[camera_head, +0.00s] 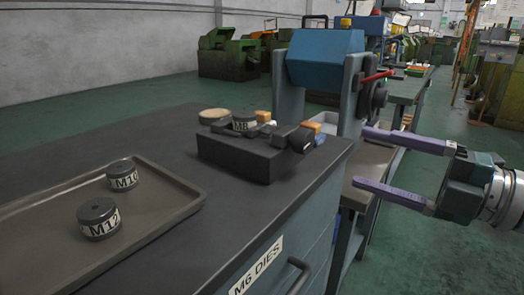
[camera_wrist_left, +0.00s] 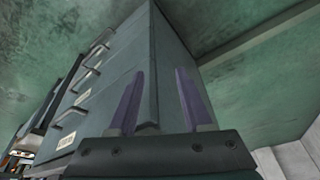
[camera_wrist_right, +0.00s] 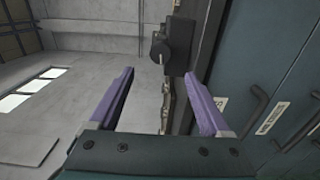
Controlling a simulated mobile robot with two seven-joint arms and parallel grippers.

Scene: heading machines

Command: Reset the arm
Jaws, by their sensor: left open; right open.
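My right gripper (camera_head: 392,166) is at the right of the head view, beside the right end of the cabinet, with its two purple fingers apart and nothing between them. In the right wrist view its fingers (camera_wrist_right: 160,105) are spread, with the cabinet at the right. My left gripper is not in the head view. In the left wrist view its purple fingers (camera_wrist_left: 158,100) are spread and empty, with the drawer cabinet (camera_wrist_left: 125,75) behind them.
On the dark cabinet top (camera_head: 160,140) stand a tray (camera_head: 160,215) with dies M10 (camera_head: 122,175) and M12 (camera_head: 98,218), and a black block (camera_head: 240,160) near die M8 (camera_head: 244,122). A blue machine (camera_head: 325,58) stands behind. Green floor (camera_head: 430,250) is open at the right.

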